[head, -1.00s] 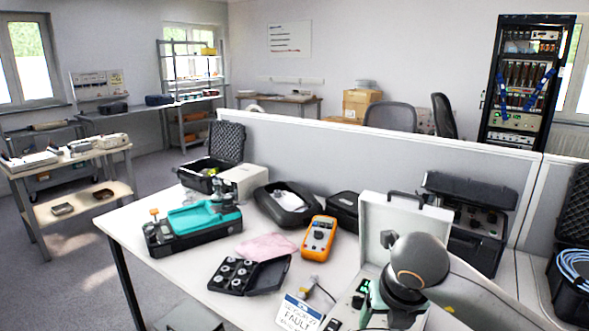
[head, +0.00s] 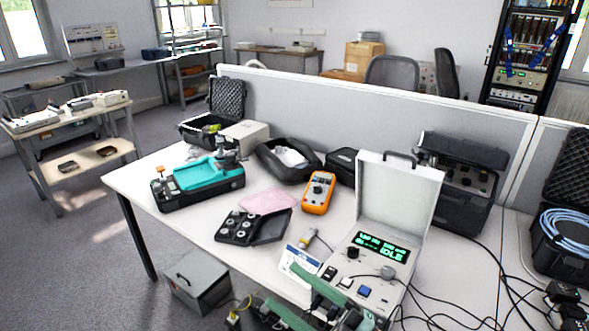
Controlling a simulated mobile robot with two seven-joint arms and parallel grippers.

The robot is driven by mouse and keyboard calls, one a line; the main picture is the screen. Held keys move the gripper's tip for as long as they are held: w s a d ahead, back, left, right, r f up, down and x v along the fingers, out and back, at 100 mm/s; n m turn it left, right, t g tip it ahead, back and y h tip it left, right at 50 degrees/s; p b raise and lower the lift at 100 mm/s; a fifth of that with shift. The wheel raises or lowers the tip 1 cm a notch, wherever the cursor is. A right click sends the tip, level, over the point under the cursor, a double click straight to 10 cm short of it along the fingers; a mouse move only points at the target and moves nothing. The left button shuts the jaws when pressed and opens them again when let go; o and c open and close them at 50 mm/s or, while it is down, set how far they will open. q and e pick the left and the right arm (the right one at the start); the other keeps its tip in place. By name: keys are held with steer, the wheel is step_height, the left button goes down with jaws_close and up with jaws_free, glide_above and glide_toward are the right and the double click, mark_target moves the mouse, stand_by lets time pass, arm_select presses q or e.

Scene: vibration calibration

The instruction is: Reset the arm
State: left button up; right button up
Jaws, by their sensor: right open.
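My right gripper (head: 280,286) is at the bottom of the head view. Its two long green fingers are spread apart and nothing shows between them. The fingers lie in front of the near table edge and the left part of the open white case. A white card with a blue band (head: 297,259) stands at the case's left, partly behind a finger. My left gripper is not in view.
An orange meter (head: 318,193), an open black weight case (head: 240,227), a pink cloth (head: 268,200) and a teal-topped device (head: 200,180) are on the white table (head: 185,225). Black cables (head: 470,293) run right of the white case. A grey divider (head: 370,115) closes the back.

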steer(key=d+f+m+t+h+p, duration=0.1)
steer(key=d+f+m+t+h, duration=0.4)
steer(key=d+f+m+h, duration=0.75)
steer(key=s+d+f+m+g+h, duration=0.2)
steer(key=s+f, duration=0.4)
steer(key=f, duration=0.3)
steer(key=s+d+f+m+g+h+p, duration=0.1)
steer(key=s+d+f+m+g+h, duration=0.1)
steer(key=s+f+m, duration=0.4)
step_height(320, 180, down, 3)
steer(key=s+g+h, duration=0.1)
steer(key=g, duration=0.1)
steer(key=shift+d+g, duration=0.2)
steer(key=shift+g, duration=0.1)
